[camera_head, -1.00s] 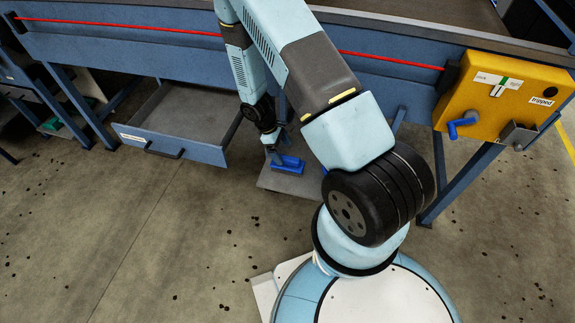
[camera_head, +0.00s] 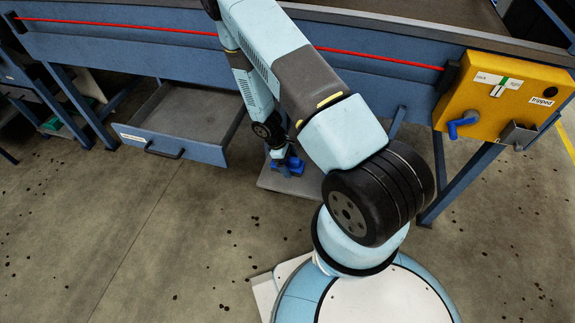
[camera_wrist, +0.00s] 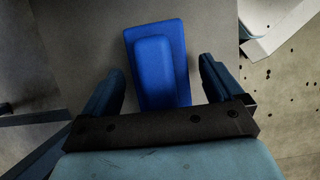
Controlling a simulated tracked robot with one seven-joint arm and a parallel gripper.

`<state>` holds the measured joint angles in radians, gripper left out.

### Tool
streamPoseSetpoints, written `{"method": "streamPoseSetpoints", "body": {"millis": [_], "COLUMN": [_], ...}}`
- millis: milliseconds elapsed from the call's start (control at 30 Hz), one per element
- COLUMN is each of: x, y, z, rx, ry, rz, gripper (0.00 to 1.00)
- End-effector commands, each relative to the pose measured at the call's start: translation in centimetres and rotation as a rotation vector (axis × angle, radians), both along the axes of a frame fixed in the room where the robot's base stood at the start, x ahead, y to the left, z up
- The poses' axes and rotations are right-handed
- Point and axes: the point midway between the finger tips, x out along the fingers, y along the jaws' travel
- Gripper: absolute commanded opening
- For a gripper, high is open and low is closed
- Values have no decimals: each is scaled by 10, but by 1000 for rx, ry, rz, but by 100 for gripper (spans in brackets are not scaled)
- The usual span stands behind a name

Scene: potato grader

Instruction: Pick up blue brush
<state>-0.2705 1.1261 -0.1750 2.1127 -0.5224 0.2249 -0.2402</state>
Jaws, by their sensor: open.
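The blue brush (camera_head: 290,166) lies on a grey plate (camera_head: 273,181) low under the machine, partly hidden by my arm in the head view. In the wrist view the brush (camera_wrist: 160,65) is a blue block with a raised narrower part, and its near end is hidden behind my gripper's dark crossbar. My gripper (camera_wrist: 162,80) is open, with one finger on each side of the brush. Gaps show between both fingers and the brush. In the head view my gripper (camera_head: 283,160) is down at the brush, small and partly hidden.
An open grey drawer (camera_head: 183,148) with a black handle juts out left of my arm. A yellow control box (camera_head: 505,95) with a blue lever is at the right. A red cord (camera_head: 390,61) runs along the blue frame. The floor has scattered dark bits.

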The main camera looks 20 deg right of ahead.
Motion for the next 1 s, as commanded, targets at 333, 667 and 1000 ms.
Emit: {"method": "streamPoseSetpoints", "body": {"millis": [333,667,1000], "x": [0,0,0], "y": [0,0,0], "z": [-1,-4,-5], "rx": [0,0,0], "ry": [0,0,0], "rz": [0,0,0], "gripper": [94,94,90]}}
